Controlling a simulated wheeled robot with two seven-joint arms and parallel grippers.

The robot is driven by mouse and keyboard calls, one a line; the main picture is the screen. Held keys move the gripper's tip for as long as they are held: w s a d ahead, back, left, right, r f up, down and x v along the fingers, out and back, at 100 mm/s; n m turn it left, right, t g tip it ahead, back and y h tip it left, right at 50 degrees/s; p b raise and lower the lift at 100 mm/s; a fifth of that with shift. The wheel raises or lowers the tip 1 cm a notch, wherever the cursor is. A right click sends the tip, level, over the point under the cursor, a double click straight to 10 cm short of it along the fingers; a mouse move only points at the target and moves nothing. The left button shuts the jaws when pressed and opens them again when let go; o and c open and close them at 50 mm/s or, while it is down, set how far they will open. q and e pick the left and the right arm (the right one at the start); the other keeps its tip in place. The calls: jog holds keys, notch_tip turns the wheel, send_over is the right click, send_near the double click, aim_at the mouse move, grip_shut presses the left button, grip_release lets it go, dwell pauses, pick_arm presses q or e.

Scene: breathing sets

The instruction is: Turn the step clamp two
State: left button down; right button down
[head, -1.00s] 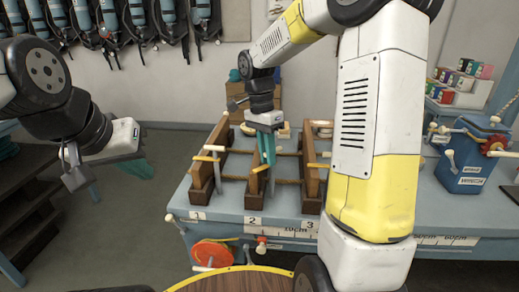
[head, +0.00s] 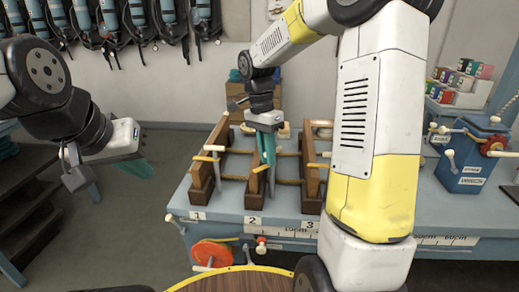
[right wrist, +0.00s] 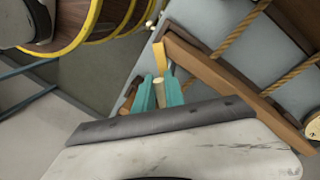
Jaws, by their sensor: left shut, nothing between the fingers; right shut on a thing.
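Step clamp two is the middle wooden upright (head: 255,185) above the label 2 (head: 252,221) on the blue-grey bench, with a yellow lever (head: 262,168) at its front. My right gripper (head: 268,160) points down at this clamp, with teal fingers. In the right wrist view, the fingers (right wrist: 159,96) are shut on a pale wooden peg (right wrist: 160,90) beside the yellow lever (right wrist: 160,57). The fingers partly hide the peg. My left gripper (head: 135,168) is shut and empty, hanging left of the bench over the floor.
Clamps one (head: 203,180) and three (head: 311,182) stand on either side, joined by ropes. A blue box with handles (head: 470,155) sits at the right of the bench. A red disc (head: 212,253) and a round wooden top (head: 245,281) are in front. Breathing sets hang on the back wall.

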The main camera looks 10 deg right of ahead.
jog(key=shift+w, duration=0.1)
dwell(0.5)
jog(key=shift+w+a+r+m+y, duration=0.1)
jog(key=shift+w+m+y, duration=0.15)
jog(key=shift+m, duration=1.25)
jog(key=shift+w+d+f+m+y, duration=0.1)
jog(key=shift+w+m+y, duration=0.2)
jog(key=shift+m, duration=1.2)
jog(key=shift+w+a+r+m+y, duration=0.1)
jog(key=shift+w+m+y, duration=0.15)
jog(key=shift+m, duration=1.25)
jog(key=c, duration=1.4)
grip_release()
jog(key=shift+c, duration=0.2)
notch_tip(320, 180, up, 8)
jog(key=w, duration=0.1)
jog(key=shift+w+d+f, duration=0.15)
jog(key=shift+d+f, duration=0.05)
